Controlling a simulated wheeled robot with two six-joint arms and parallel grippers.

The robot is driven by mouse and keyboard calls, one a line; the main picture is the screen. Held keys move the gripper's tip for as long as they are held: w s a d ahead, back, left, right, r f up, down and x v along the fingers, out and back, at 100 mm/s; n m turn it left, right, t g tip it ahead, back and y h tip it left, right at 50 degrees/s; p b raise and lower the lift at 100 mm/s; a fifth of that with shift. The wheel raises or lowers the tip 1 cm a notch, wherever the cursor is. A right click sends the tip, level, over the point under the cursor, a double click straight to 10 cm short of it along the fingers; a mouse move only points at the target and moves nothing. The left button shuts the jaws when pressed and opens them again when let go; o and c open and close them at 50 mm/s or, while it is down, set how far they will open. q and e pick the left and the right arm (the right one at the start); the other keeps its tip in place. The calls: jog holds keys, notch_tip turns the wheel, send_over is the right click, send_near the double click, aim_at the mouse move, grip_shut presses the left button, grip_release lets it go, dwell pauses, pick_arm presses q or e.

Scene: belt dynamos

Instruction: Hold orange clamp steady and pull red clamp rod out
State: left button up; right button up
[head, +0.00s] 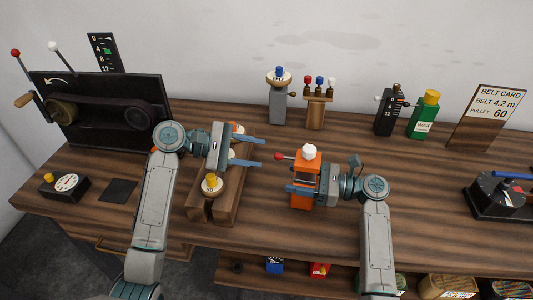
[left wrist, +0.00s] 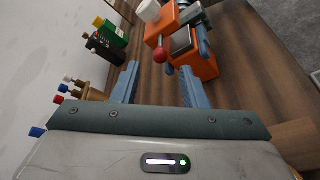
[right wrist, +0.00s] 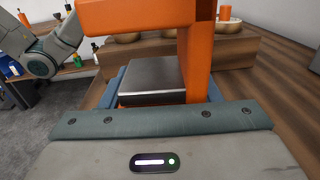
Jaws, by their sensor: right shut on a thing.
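The orange clamp (head: 308,163) stands on the bench with a white knob on top. Its red-tipped rod (head: 279,156) sticks out to the left. My right gripper (head: 290,188) is shut on the lower part of the orange clamp. The clamp's frame (right wrist: 200,60) and a grey metal block also show close up in the right wrist view. My left gripper (head: 262,153) is open and empty, just left of the red ball and apart from it. In the left wrist view the red ball (left wrist: 160,56) lies ahead between the open fingers (left wrist: 158,82).
A wooden block (head: 228,205) with round knobs sits under my left gripper. A belt machine (head: 100,110) stands at the left. A grey post (head: 279,102), a small rack (head: 317,108), a black gauge (head: 388,112) and a green wax bottle (head: 424,115) stand behind.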

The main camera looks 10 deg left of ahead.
pick_arm(q)
jog(key=v, duration=0.7)
jog(key=shift+a, duration=0.15)
pick_arm(e)
jog(key=shift+f, duration=0.1)
jog(key=o, duration=1.6)
jog(key=shift+c, duration=0.2)
